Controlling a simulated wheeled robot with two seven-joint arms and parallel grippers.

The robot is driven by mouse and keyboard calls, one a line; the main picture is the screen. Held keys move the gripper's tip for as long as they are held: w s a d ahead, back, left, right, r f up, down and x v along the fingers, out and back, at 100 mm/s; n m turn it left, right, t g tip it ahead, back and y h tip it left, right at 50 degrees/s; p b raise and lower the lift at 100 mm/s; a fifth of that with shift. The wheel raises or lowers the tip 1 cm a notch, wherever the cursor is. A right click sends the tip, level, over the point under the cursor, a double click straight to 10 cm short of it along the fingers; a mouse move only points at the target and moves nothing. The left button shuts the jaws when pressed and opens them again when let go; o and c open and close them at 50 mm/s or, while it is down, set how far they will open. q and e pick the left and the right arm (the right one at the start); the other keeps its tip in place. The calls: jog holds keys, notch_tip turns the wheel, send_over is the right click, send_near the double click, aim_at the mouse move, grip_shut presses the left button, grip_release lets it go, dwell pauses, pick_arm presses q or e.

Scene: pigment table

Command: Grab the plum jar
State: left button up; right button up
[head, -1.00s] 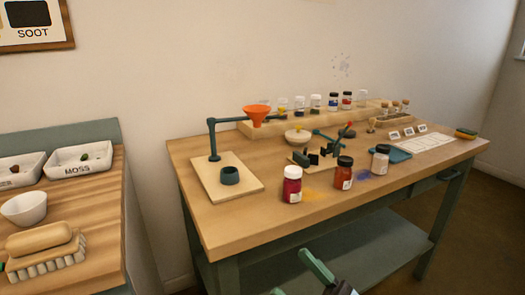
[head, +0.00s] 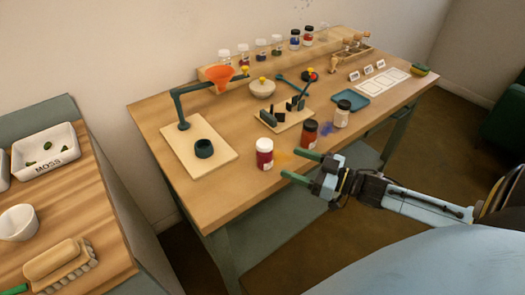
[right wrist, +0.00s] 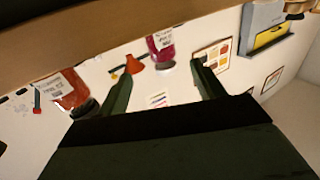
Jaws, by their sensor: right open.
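A plum-coloured jar with a white lid (head: 264,153) stands upright near the front edge of the pigment table. It also shows in the right wrist view (right wrist: 161,42), with a white label too blurred to read. My right gripper (head: 301,166) is open and empty, just right of this jar at the table's front edge, its fingers pointing towards the table. In the right wrist view, the jar appears beyond the gap between the open fingers (right wrist: 162,84), not between them. My left gripper is not in view.
Behind are a stand with an orange funnel (head: 221,76) and a rack (head: 330,44) with several small jars. A teal tray (head: 350,96) lies at right.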

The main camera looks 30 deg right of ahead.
aim_at(258, 151)
jog(key=b+x, duration=0.1)
jog(key=x, duration=1)
jog(key=shift+a, duration=0.25)
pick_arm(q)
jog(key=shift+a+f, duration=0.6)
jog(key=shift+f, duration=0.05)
pick_arm(e)
jog(key=shift+c, duration=0.5)
jog(key=c, duration=1)
jog(key=shift+r, duration=0.1)
